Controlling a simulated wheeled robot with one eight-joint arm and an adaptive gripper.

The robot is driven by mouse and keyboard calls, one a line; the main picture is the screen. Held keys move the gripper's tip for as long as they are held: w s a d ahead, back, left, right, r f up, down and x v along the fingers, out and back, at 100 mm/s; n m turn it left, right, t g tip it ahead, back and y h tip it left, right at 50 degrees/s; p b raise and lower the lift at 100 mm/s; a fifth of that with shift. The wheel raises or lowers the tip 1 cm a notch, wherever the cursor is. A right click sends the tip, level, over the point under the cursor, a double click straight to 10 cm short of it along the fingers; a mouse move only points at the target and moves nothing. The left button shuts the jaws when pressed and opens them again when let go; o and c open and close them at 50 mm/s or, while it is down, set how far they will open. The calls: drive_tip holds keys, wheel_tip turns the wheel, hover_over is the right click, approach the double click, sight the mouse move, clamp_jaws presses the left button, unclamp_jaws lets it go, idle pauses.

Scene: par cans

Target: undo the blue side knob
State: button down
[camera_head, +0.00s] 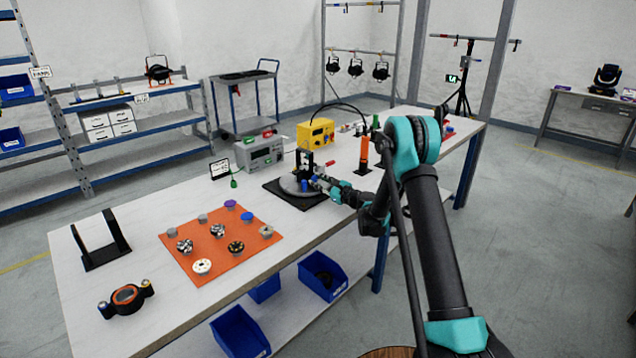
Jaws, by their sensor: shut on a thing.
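A small black fixture (302,173) stands upright on a round grey plate on a black mat (285,197), near the middle of the workbench. The blue side knob (304,185) is low on the fixture, on the side facing me; it is very small in view. My gripper (315,183) reaches in from the right, almost level, with its fingers at the knob. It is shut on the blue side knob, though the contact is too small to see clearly. A small red part (314,169) shows just above the fingers.
An orange mat (215,262) with several knobs and round parts lies at the left front. A yellow box (316,134) and a grey box (260,152) stand behind the fixture. An orange cylinder (364,150) stands upright near my arm. Blue bins (322,275) sit below.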

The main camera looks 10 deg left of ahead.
drive_tip(key=c, duration=1.2)
unclamp_jaws()
drive_tip(key=shift+s+d, duration=0.1)
drive_tip(key=v, duration=1.1)
drive_tip(key=shift+s+d, duration=0.25)
drive_tip(key=shift+s, duration=0.05)
